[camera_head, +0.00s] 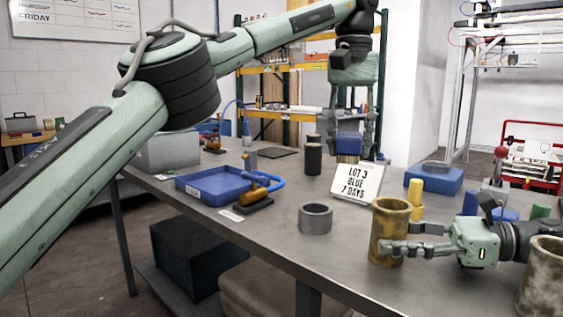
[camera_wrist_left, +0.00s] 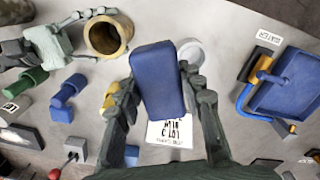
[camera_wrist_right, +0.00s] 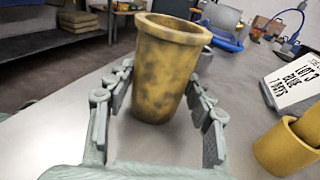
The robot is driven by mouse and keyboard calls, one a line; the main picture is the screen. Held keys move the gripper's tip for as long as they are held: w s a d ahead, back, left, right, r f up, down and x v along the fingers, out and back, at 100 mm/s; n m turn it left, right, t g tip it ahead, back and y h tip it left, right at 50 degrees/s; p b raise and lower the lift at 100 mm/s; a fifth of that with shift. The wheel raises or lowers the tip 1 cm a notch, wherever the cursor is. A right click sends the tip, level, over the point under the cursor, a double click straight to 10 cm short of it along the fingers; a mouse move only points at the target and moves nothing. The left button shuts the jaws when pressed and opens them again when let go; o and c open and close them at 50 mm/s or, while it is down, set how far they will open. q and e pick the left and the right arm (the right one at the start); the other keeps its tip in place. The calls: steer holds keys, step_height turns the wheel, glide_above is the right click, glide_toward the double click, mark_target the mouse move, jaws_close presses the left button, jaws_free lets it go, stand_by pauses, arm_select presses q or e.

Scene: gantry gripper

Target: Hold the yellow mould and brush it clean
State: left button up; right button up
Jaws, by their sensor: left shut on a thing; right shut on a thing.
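The yellow mould (camera_head: 389,225) is an open-topped cup with dark stains, upright near the table's front edge. My right gripper (camera_head: 390,250) is shut on it from the right; the right wrist view shows the mould (camera_wrist_right: 167,70) between the fingers (camera_wrist_right: 160,105).
A sign reading "LOT 3 BLUE 7 DAYS" (camera_head: 358,181) stands behind the mould. A grey ring (camera_head: 315,219) and a blue tray (camera_head: 205,190) lie to the left. Another stained mould (camera_head: 543,280) is at the right edge. Yellow cylinders (camera_head: 415,194) stand close behind.

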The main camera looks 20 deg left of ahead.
arm_select(q)
steer(key=s+d+r, duration=0.2)
steer(key=d, duration=0.7)
step_height(320, 180, down, 8)
steer(key=shift+f+m, duration=0.15)
steer(key=shift+m, duration=0.25)
steer(key=shift+s+a, duration=0.3)
steer(key=shift+s, duration=0.5)
steer(key=shift+s+a, duration=0.35)
steer(key=shift+s, duration=0.4)
steer(key=shift+s+a, duration=0.3)
steer(key=shift+s, duration=0.5)
steer(key=shift+c, duration=0.4)
steer(key=shift+w+d, duration=1.1)
steer(key=shift+w, duration=1.4)
steer(key=shift+s+a, duration=1.1)
steer(key=shift+s, duration=1.3)
steer(key=w+d, duration=0.2)
steer(key=w, duration=0.3)
step_height(320, 180, up, 8)
steer(key=shift+s, duration=0.15)
